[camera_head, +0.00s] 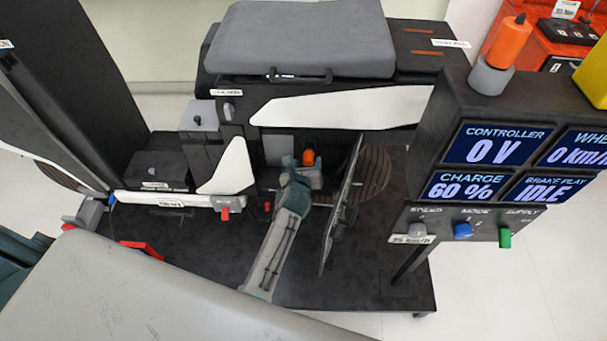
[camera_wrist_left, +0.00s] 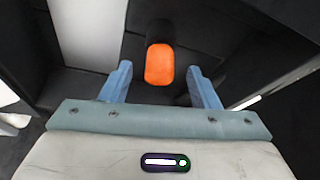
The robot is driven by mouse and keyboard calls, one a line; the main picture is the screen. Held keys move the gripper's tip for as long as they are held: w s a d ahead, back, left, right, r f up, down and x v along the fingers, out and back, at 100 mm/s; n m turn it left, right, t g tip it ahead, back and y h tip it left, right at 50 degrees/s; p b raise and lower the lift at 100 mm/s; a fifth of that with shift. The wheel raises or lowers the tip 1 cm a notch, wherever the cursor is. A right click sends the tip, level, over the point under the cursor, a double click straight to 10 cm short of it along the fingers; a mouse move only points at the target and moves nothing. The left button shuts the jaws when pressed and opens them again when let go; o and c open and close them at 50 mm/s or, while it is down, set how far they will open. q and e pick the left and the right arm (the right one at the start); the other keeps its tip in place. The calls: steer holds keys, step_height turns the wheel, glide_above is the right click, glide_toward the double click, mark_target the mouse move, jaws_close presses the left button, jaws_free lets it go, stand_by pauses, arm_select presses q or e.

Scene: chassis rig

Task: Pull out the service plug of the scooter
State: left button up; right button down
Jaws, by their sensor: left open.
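The orange service plug (camera_head: 308,157) sits in a dark recess in the middle of the scooter, below the white side panel. In the left wrist view the plug (camera_wrist_left: 159,64) shows as a rounded orange block on a dark stem. My left gripper (camera_head: 300,168) is at the recess, right by the plug. In the left wrist view its blue fingers (camera_wrist_left: 159,78) are spread, with the plug between and just beyond their tips and a gap on each side. The plug's seat is partly hidden. My right gripper is not seen.
A dark upright panel (camera_head: 342,205) stands close right of my left gripper. The scooter's grey seat (camera_head: 305,38) is above. At right is a display console (camera_head: 455,110) with knobs below its screens and an orange-topped piece (camera_head: 509,42) on it. The black base plate (camera_head: 395,255) is clear at lower right.

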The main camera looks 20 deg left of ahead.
mark_target(307, 162)
arm_select(q)
steer(key=shift+x, duration=1.55)
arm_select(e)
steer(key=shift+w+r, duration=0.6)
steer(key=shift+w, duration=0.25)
arm_select(q)
steer(key=c, duration=1)
steer(key=shift+s+d+p, duration=0.15)
steer(key=shift+s+p, duration=0.05)
steer(key=shift+s, duration=0.4)
steer(key=shift+s+d+p, duration=0.15)
steer(key=shift+s+d, duration=0.05)
steer(key=shift+s, duration=0.35)
steer(key=shift+c, duration=0.2)
steer(key=shift+s+d+f+p, duration=0.1)
steer(key=shift+s+d+p, duration=0.1)
steer(key=shift+s, duration=0.45)
steer(key=shift+s+d+f+p, duration=0.1)
steer(key=shift+s+d+p, duration=0.1)
steer(key=shift+s, duration=0.4)
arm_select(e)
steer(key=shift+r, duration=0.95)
